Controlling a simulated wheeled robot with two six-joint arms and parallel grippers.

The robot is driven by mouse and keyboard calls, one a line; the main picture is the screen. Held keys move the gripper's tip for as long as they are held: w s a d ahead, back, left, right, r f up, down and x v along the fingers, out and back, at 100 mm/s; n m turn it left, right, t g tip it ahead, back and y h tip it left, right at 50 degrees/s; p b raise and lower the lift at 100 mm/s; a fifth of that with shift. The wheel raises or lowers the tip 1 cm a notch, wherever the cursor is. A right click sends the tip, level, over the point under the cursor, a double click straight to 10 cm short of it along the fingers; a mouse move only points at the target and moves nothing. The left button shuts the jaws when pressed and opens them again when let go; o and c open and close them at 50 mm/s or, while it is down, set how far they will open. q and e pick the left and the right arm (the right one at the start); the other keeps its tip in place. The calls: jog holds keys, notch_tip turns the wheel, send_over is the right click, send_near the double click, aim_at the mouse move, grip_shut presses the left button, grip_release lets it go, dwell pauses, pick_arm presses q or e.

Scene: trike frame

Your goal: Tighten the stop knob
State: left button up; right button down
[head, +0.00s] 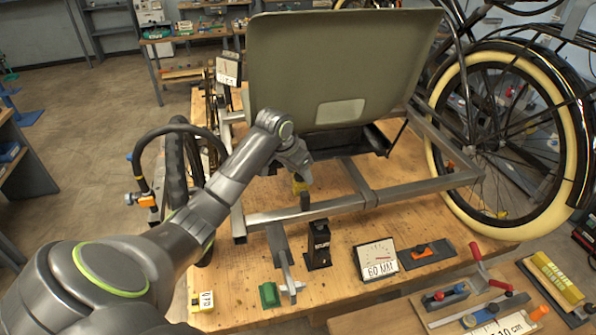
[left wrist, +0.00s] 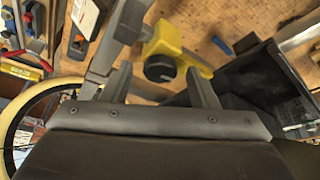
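A yellow block with a round black knob (left wrist: 160,68) shows in the left wrist view, near the grey frame tubing. I take this knob to be the stop knob. In the head view, a small yellow part (head: 299,188) shows just under my left gripper (head: 297,168), at the trike frame's front tube (head: 338,205). In the left wrist view, the left gripper (left wrist: 160,75) is open, with one finger on each side of the knob. A gap shows between the fingers and the knob. My right gripper is in neither view.
A large beige panel (head: 345,60) rises behind the left gripper. A cream-tyred wheel (head: 436,108) stands at right. A black box (head: 319,252), a 60 MM dial card (head: 377,257) and a green block (head: 269,294) are on the wooden bench (head: 250,272) in front.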

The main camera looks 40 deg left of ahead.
pick_arm(q)
jog(key=shift+s+r, duration=0.2)
jog(key=shift+r, duration=0.25)
jog(key=b+v, duration=0.4)
jog(key=v, duration=1.2)
jog(key=shift+r, duration=0.25)
